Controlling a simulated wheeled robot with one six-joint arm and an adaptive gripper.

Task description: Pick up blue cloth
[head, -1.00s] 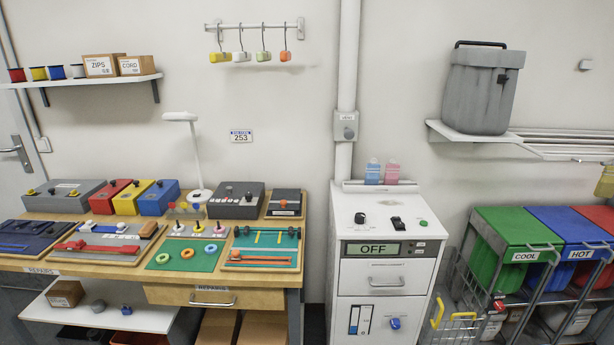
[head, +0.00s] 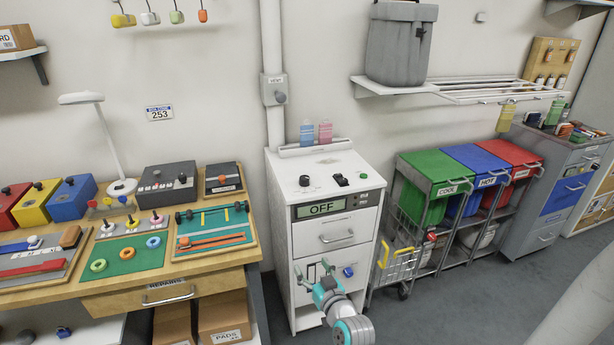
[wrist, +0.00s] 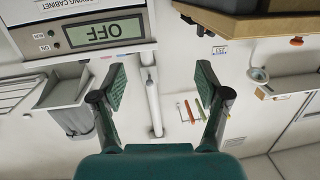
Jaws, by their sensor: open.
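I cannot make out a blue cloth in either view. My gripper (head: 316,278) shows at the bottom middle of the head view, in front of the white drying cabinet (head: 325,171). In the wrist view my gripper (wrist: 160,78) has its two green-padded fingers spread wide apart, with nothing between them. The wrist picture is upside down, with the cabinet's OFF display (wrist: 106,31) at its upper left. Small folded coloured items (head: 577,130) lie on the grey drawer cabinet (head: 530,190) at the far right, too small to tell apart.
Green (head: 428,165), blue (head: 474,160) and red (head: 508,152) lidded bins stand on a rack. A wire basket (head: 398,265) is at its left front. The repair bench (head: 215,268) is at the left. Grey floor (head: 450,310) is clear at the lower right.

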